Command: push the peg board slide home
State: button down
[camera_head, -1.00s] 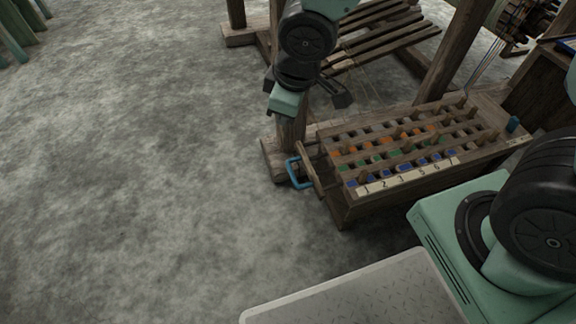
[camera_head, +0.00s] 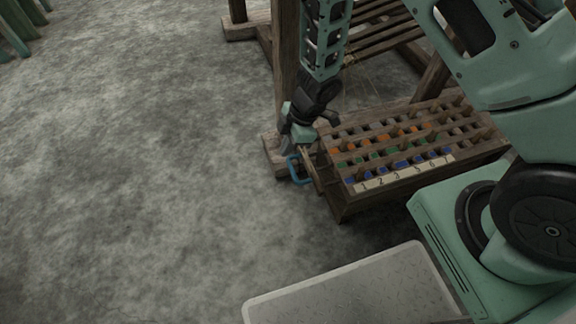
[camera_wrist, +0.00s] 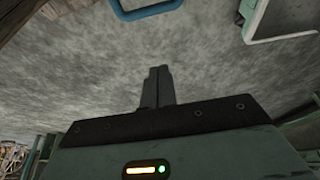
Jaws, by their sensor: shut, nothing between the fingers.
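The peg board (camera_head: 385,158) is a wooden box top with rows of holes, wooden pegs, coloured squares and a numbered front strip. At its left end a wooden slide end (camera_head: 313,172) sticks out of the box and carries a blue loop handle (camera_head: 297,171). My gripper (camera_head: 285,147) is shut and empty, just above and behind the handle, and partly covers the slide's far corner. In the wrist view my shut fingers (camera_wrist: 157,87) point toward the floor, and the blue handle (camera_wrist: 147,10) shows at the top edge, apart from the fingertips.
A loom post (camera_head: 287,60) rises behind my gripper, and its wooden foot (camera_head: 271,155) lies left of the box. Slatted wood (camera_head: 385,45) stands behind the board. Open concrete floor (camera_head: 130,170) fills the left side.

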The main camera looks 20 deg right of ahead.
aim_at(308, 166)
notch_tip(308, 166, down, 10)
jog(key=b, duration=0.8)
jog(key=shift+d, duration=0.2)
jog(key=shift+s+d+f+p, duration=0.15)
jog(key=shift+d+p, duration=0.65)
jog(key=shift+d, duration=0.85)
jog(key=shift+s+d+r+p, duration=0.15)
jog(key=shift+d+p, duration=0.65)
jog(key=shift+d, duration=0.85)
jog(key=shift+f, duration=0.1)
jog(key=shift+a, duration=0.1)
